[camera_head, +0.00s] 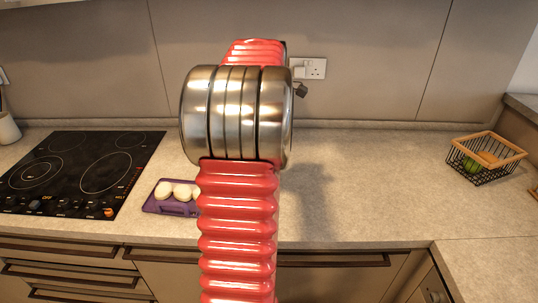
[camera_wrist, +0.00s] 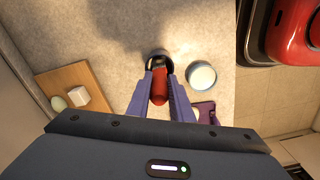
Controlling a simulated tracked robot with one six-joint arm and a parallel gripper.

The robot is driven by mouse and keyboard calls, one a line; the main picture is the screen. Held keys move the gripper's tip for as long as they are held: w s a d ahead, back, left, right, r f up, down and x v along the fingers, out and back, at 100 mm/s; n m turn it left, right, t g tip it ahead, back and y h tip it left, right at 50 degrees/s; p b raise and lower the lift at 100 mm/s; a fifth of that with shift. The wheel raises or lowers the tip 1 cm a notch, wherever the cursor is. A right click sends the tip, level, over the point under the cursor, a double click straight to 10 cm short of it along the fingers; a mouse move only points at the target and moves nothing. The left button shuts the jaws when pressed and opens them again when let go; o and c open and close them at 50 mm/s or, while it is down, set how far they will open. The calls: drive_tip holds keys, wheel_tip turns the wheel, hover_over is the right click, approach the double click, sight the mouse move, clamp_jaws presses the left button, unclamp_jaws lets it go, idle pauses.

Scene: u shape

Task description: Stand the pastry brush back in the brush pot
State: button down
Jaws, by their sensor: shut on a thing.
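In the wrist view my gripper (camera_wrist: 160,76) is shut on a red piece, which I take to be the pastry brush (camera_wrist: 159,92). Only its red part shows between the two purple-blue fingers. Just past the fingertips is a dark round thing with a pale rim (camera_wrist: 157,54), partly hidden by the fingers and the red piece. It may be the brush pot; I cannot tell whether the brush is inside, touching or above it. A round pale-rimmed vessel (camera_wrist: 202,76) stands close to its right. In the head view my arm hides my gripper and the brush.
A purple tray (camera_head: 158,207) with white eggs lies beside the black hob (camera_head: 75,170). A wire basket (camera_head: 485,158) stands at the right. The wrist view shows a wooden board (camera_wrist: 67,82) at left and a red appliance (camera_wrist: 290,35) at upper right. The counter right of my arm looks clear.

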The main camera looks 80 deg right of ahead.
drive_tip(key=shift+f, duration=1.95)
drive_tip(key=c, duration=1.6)
unclamp_jaws()
wheel_tip(320, 180, up, 12)
drive_tip(key=shift+r, duration=0.1)
